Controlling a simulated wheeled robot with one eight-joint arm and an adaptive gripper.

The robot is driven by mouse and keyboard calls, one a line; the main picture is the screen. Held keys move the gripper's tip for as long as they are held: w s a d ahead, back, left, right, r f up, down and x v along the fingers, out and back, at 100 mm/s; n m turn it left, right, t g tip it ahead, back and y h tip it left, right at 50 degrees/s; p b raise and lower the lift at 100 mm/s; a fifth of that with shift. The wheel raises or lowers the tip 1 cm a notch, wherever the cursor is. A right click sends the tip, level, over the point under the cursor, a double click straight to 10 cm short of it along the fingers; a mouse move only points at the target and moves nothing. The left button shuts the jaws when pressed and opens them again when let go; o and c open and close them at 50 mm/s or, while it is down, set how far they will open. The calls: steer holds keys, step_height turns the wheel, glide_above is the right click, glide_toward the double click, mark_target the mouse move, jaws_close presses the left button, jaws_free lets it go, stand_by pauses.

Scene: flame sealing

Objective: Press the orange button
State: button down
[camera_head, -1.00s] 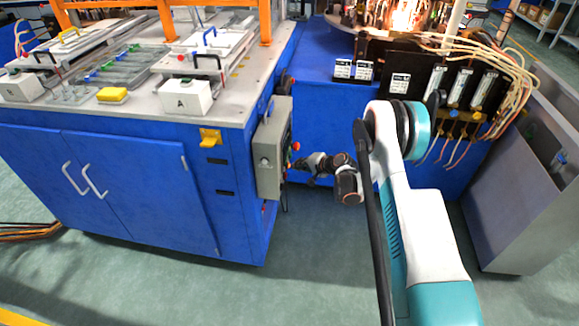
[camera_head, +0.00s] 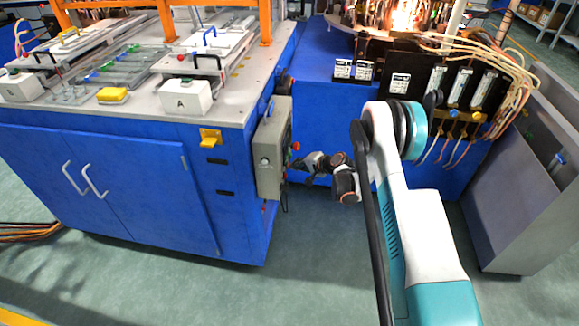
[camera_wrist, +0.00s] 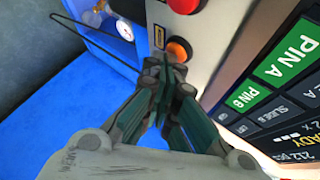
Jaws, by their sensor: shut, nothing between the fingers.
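The orange button (camera_wrist: 180,48) shows in the wrist view on the front of a grey control panel. It is round and sits in a dark ring. My gripper (camera_wrist: 164,70) is shut and empty. Its fingertips are just below the button in the picture and overlap its lower edge; I cannot tell whether they touch it. In the head view my gripper (camera_head: 306,161) is at the right side of the grey control box (camera_head: 271,160), and the orange button cannot be made out there.
A red button (camera_wrist: 184,4) is above the orange one in the wrist view. A lit panel (camera_wrist: 285,75) with green labels is at the right. A gauge (camera_wrist: 124,31) and a thin cable are at the left. The blue cabinet (camera_head: 130,185) carries the control box.

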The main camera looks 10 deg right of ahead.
stand_by(0.4)
steer(key=shift+s+d, duration=0.25)
steer(key=shift+d, duration=0.5)
steer(key=shift+d, duration=0.15)
steer(key=d, duration=0.1)
steer(key=s+d, duration=0.1)
steer(key=d, duration=0.2)
steer(key=shift+s+d, duration=0.25)
stand_by(0.5)
